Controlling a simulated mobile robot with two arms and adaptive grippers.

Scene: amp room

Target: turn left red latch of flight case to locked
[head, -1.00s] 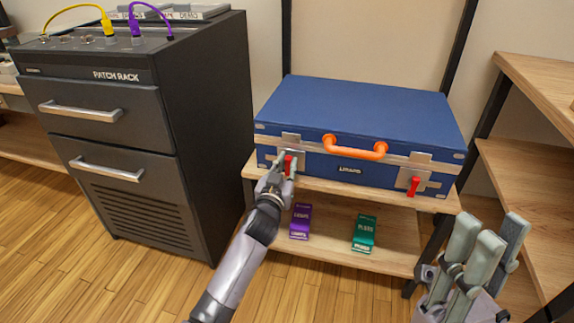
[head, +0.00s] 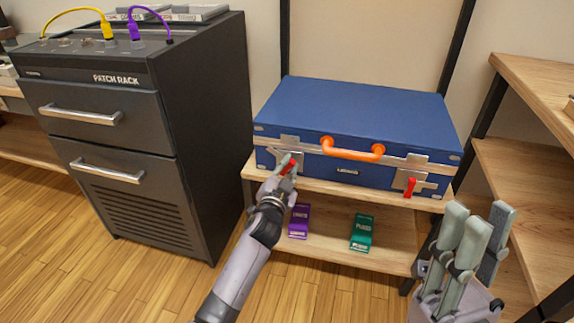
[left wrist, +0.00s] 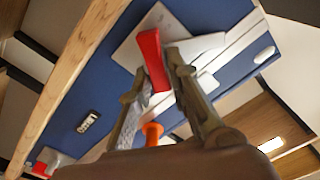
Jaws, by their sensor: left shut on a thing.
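The blue flight case (head: 360,115) lies shut on a wooden shelf, with an orange handle (head: 352,150) on its front. My left gripper (head: 286,163) is shut on the left red latch (head: 290,167), which is tilted and partly hidden by the fingers in the head view. In the left wrist view the red latch (left wrist: 153,60) sits between the two fingers (left wrist: 155,85), in front of its metal plate. The right red latch (head: 409,187) hangs upright on its plate, untouched. My right gripper (head: 478,230) is open and empty at lower right, apart from the case.
A dark patch rack (head: 110,180) with drawers stands to the left. A purple item (head: 299,221) and a green item (head: 362,232) sit on the lower shelf below the case. A wooden shelf unit (head: 530,170) stands close on the right.

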